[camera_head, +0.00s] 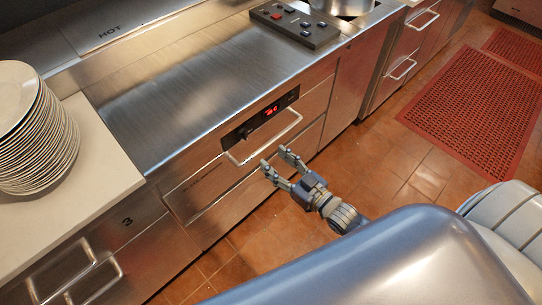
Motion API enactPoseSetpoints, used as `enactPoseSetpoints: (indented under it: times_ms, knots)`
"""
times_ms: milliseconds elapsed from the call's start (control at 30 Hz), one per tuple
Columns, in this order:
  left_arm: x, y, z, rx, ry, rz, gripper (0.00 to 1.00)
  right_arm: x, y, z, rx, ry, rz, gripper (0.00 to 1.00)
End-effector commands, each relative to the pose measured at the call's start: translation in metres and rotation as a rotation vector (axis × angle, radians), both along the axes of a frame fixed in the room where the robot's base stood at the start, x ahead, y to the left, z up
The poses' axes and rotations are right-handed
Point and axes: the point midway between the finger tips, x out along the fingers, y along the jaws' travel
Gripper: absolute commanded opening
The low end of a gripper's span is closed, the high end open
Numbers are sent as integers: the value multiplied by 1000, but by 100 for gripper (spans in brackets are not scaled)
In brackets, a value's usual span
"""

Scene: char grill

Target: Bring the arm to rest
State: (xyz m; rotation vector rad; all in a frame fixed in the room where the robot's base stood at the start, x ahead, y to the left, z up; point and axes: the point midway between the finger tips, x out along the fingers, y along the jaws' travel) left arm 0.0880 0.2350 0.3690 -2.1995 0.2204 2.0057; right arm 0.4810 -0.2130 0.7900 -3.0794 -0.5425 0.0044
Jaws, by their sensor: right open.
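My right gripper (276,162) is in the middle of the view, in front of the steel counter's drawer front. Its two fingers are spread apart and nothing shows between them. The fingertips are just below the bar handle (264,142) of the drawer; I cannot tell whether they touch it. My right arm's wrist runs back from the gripper toward the lower right, where my own body hides the rest of the arm. My left gripper does not show.
A steel counter (190,95) runs diagonally, with a red-lit display (270,111) on its front. A stack of plates (35,130) stands at the left. A button panel (295,24) sits at the back. A red mat (475,110) lies on the open tiled floor at the right.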

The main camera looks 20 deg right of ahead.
Motion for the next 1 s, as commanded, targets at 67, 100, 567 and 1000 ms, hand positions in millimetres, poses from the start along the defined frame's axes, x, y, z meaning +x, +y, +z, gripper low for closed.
enactPoseSetpoints:
  times_ms: [67,100,567,1000]
  knots:
    - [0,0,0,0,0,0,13,-1,0,0,0,0,0,48]
    - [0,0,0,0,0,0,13,-1,0,0,0,0,0,48]
    - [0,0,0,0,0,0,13,-1,-2,-7,-5,15,-6,48]
    - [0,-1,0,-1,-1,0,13,-103,-44,-252,-224,619,-159,48]
